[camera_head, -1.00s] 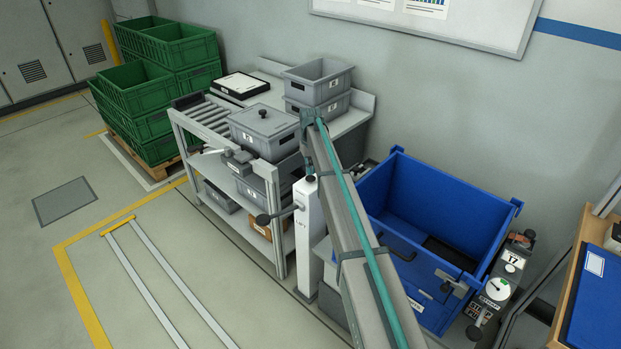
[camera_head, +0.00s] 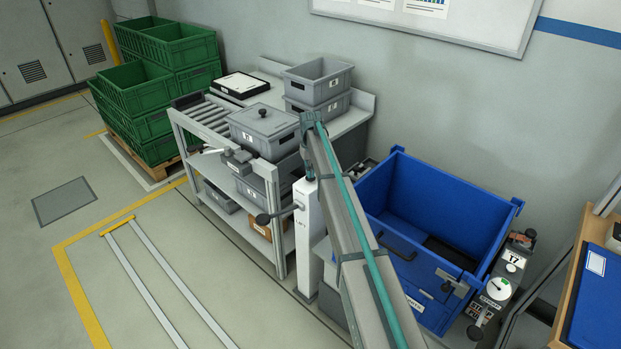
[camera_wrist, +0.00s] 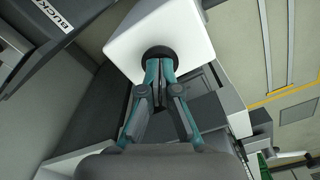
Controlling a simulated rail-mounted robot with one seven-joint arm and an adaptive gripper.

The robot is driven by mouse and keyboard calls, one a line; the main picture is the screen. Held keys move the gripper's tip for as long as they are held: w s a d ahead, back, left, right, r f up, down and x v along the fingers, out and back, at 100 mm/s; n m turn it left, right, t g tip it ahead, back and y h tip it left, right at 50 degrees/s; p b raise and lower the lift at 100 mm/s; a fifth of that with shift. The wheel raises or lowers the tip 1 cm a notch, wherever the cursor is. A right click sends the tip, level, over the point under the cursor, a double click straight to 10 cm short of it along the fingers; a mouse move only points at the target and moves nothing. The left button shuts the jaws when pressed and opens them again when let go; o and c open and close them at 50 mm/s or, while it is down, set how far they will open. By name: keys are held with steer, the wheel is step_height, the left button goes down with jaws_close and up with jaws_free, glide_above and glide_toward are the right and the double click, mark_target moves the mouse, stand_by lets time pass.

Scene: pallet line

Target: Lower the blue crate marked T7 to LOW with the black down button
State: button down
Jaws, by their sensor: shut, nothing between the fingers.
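The white lift post (camera_head: 307,235) stands left of the crate. In the wrist view its white top (camera_wrist: 125,45) carries a round black button (camera_wrist: 159,53). My gripper (camera_wrist: 158,62) is shut and empty, its fingertips at the button's near edge, seemingly touching it. In the head view my gripper (camera_head: 309,172) is just above the post top, mostly hidden by my arm.
A grey roller bench (camera_head: 275,185) with a lidded grey bin (camera_head: 264,125) stands left of the post. Two stacked grey bins (camera_head: 318,85) are behind. Green crates (camera_head: 150,90) sit far left. A wooden-edged table (camera_head: 600,240) is at right.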

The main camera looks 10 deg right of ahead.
steer(key=shift+f, duration=0.6)
stand_by(0.9)
steer(key=shift+r, duration=0.1)
stand_by(3.3)
step_height(320, 180, up, 7)
steer(key=p, duration=0.2)
steer(key=shift+p, duration=0.4)
